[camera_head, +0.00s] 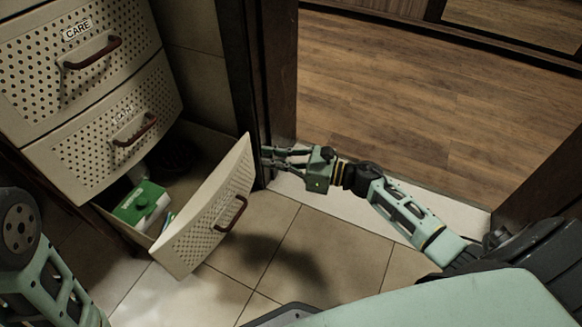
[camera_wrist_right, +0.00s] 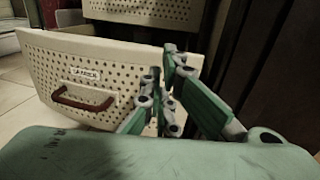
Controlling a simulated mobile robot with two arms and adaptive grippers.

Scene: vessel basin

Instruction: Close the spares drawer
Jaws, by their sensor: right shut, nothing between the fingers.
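The bottom drawer (camera_head: 210,215) is the spares drawer and is pulled out, its perforated cream front tilted in the head view. Its brown handle (camera_head: 231,213) faces outward. In the right wrist view the drawer front (camera_wrist_right: 115,65) fills the left half, with a small label above its handle (camera_wrist_right: 83,98). My right gripper (camera_head: 265,157) is shut and empty, at the right end of the drawer front, near the dark door post. In the right wrist view its fingertips (camera_wrist_right: 168,62) overlap the drawer front's right end; contact cannot be told. My left gripper is out of view.
The drawer holds a green and white box (camera_head: 142,204). Two upper drawers, the CARE drawer (camera_head: 85,60) and a middle one (camera_head: 110,135), look shut. A dark door post (camera_head: 252,80) stands beside the cabinet. Tiled floor (camera_head: 270,250) in front is clear.

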